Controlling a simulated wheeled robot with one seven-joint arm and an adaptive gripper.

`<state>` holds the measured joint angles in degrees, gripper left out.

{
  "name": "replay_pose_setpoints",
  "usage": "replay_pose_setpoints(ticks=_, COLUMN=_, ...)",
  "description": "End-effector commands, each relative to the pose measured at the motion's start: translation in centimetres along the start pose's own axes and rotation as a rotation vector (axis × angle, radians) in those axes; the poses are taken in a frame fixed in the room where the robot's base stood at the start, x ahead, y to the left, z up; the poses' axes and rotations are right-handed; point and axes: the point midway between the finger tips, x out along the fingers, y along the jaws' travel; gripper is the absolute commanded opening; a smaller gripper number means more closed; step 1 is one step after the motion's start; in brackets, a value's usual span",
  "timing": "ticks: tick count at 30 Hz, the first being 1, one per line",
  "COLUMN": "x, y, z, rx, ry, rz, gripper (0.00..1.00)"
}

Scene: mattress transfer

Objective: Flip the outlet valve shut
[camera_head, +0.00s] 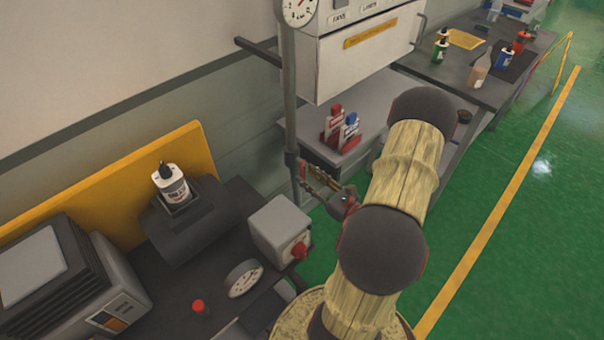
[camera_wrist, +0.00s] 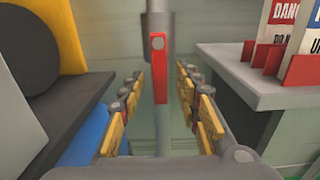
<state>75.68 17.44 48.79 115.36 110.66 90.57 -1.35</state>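The outlet valve's red lever (camera_wrist: 158,68) hangs straight down in the wrist view, pivoted at a grey round hub on the vertical grey pipe (camera_wrist: 160,18). My gripper (camera_wrist: 160,92) is open, with one yellow-padded finger on each side of the lever and visible gaps to both. The lever looks to be ahead of or just between the fingertips; the exact depth is unclear. In the head view, my gripper (camera_head: 314,178) is beside the lower part of the pipe (camera_head: 290,95), and the lever cannot be made out clearly there.
A grey shelf (camera_wrist: 250,82) with red-and-white danger tags (camera_wrist: 284,40) stands close on the right. On the left are a yellow panel (camera_head: 110,185), a grey box with a red knob (camera_head: 280,230), and a bench with a gauge (camera_head: 244,278). Green floor (camera_head: 490,190) is clear at right.

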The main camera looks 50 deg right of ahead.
Motion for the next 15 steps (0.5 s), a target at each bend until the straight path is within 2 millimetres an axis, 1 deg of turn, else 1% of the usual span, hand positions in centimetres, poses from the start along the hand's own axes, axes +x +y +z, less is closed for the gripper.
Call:
replay_pose_setpoints(ticks=1, x=0.8, y=0.2, z=-0.1, rx=-0.001, ry=0.0, rz=0.004, gripper=0.33)
replay_pose_setpoints(ticks=6, x=2.4, y=0.1, z=-0.1, rx=-0.001, ry=0.001, rz=0.001, gripper=0.33)
replay_pose_setpoints(ticks=10, x=3.0, y=0.1, z=0.0, rx=0.0, ry=0.001, rz=0.001, gripper=0.33)
replay_pose_setpoints(ticks=15, x=3.1, y=0.0, z=0.0, rx=0.0, ry=0.001, rz=-0.001, gripper=0.33)
